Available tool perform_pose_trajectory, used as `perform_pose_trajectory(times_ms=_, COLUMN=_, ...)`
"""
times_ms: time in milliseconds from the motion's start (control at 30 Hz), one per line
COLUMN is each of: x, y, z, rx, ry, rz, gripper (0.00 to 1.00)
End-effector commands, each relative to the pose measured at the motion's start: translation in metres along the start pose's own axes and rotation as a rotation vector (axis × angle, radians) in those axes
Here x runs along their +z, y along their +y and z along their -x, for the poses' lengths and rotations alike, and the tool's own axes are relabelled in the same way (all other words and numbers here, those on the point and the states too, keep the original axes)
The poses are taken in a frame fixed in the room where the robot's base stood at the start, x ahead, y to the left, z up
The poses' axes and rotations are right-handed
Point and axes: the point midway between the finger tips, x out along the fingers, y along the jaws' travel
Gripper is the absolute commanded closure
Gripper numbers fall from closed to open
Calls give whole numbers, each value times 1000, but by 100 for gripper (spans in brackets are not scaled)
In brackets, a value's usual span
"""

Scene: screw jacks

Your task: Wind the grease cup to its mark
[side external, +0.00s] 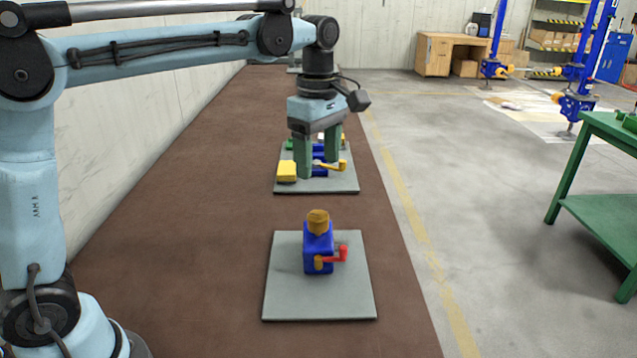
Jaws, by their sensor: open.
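My gripper (318,168) points down over the far grey plate (345,187), its two green fingers apart. Between and behind the fingers are blue parts (320,172) with a yellow crank (335,165), partly hidden; I cannot tell whether the fingers touch them. On the near grey plate (285,300) a blue block (318,243) stands upright, with a brown-orange round cap (318,222) on top and a red-handled crank (335,256) at its front. My gripper is well behind this block. I cannot tell for sure which part is the grease cup, and no mark is readable.
A yellow block (287,172) sits at the left of the far plate, close to the left finger. Small green parts behind are mostly hidden. The brown mat between the two plates is clear. A green table (590,125) stands at the right.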

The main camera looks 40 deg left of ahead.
Motion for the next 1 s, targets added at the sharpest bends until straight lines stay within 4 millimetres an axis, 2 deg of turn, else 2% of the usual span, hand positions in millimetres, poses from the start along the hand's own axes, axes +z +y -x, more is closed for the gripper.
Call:
perform_pose_trajectory(times_ms=100, x=0, y=0, z=1, rx=0, ry=0, rz=-279, gripper=31)
perform_pose_trajectory(times_ms=800, x=0, y=0, z=6, rx=-1, ry=-1, rz=-1935, gripper=31)
perform_pose_trajectory(times_ms=1000, x=0, y=0, z=8, rx=-1, ry=-1, rz=-2293, gripper=31)
